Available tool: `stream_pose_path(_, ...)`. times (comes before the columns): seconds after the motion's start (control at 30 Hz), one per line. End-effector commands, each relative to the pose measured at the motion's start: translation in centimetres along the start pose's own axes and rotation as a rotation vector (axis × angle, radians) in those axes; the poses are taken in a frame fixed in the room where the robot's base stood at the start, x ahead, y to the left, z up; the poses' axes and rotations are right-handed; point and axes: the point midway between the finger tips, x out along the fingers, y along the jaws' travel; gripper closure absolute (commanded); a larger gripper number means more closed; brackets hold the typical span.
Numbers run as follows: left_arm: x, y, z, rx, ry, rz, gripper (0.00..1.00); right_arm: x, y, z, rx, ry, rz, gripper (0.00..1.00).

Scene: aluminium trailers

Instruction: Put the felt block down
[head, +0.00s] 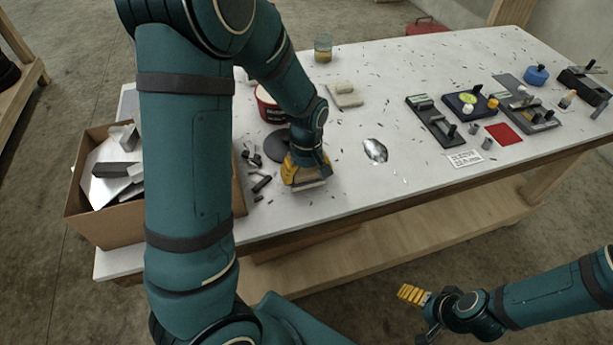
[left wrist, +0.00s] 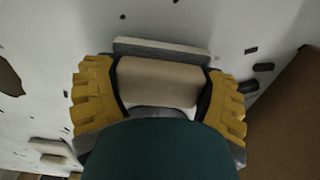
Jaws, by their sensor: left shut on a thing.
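My left gripper (head: 306,172) is low over the near part of the white table. In the left wrist view its two yellow fingers are shut on the sides of the felt block (left wrist: 158,82), which has a beige body and a wider grey-and-white base. In the head view the felt block (head: 310,187) shows only as a thin pale strip under the fingers. I cannot tell whether its base touches the table. My right gripper (head: 416,312) is off the table's front, at lower right, and its jaw gap is unclear.
The white table (head: 350,170) carries a shiny patch (head: 376,151), dark scraps and a dark round disc (head: 279,146). A cardboard box (head: 105,225) of metal pieces stands at left. A pale block on a pad (head: 345,97) lies behind. Fixtures and a red square (head: 504,134) are at right.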

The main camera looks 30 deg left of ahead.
Motion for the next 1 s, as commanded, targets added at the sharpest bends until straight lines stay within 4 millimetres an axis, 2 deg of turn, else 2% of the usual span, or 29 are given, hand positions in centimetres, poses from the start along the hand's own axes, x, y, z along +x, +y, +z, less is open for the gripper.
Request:
stream_pose_path(0.07, 1.0, 0.0, 0.0, 0.000, -0.001, -0.001, 0.65, 0.4, 0.1, 0.0, 0.000, 0.002, 0.000, 0.16)
stream_pose_path(0.43, 1.3, 0.0, 0.0, 0.000, 0.000, 0.000, 0.65, 0.5, 0.2, -0.1, 0.000, 0.003, 0.000, 0.16)
stream_pose_path(0.47, 1.3, 0.0, 0.0, 0.000, 0.000, 0.000, 0.19, 0.5, 0.2, -0.1, 0.000, 0.003, 0.000, 0.16)
stream_pose_path(0.5, 1.3, 0.0, 0.0, 0.000, 0.000, 0.000, 0.04, 0.5, 0.2, -0.1, 0.000, 0.003, 0.000, 0.16)
stream_pose_path(0.53, 1.2, 0.0, 0.0, 0.000, 0.000, 0.000, 0.00, 0.5, 0.2, -0.1, 0.000, 0.003, 0.000, 0.16)
stream_pose_path(0.83, 1.0, 0.0, 0.0, 0.000, 0.000, 0.001, 0.00, 0.3, 0.1, -0.1, 0.000, 0.003, 0.000, 0.16)
stream_pose_path(1.0, -0.8, 0.1, -0.1, 0.000, 0.002, 0.003, 0.00, -0.3, -0.1, 0.0, 0.000, 0.000, 0.000, 0.16)
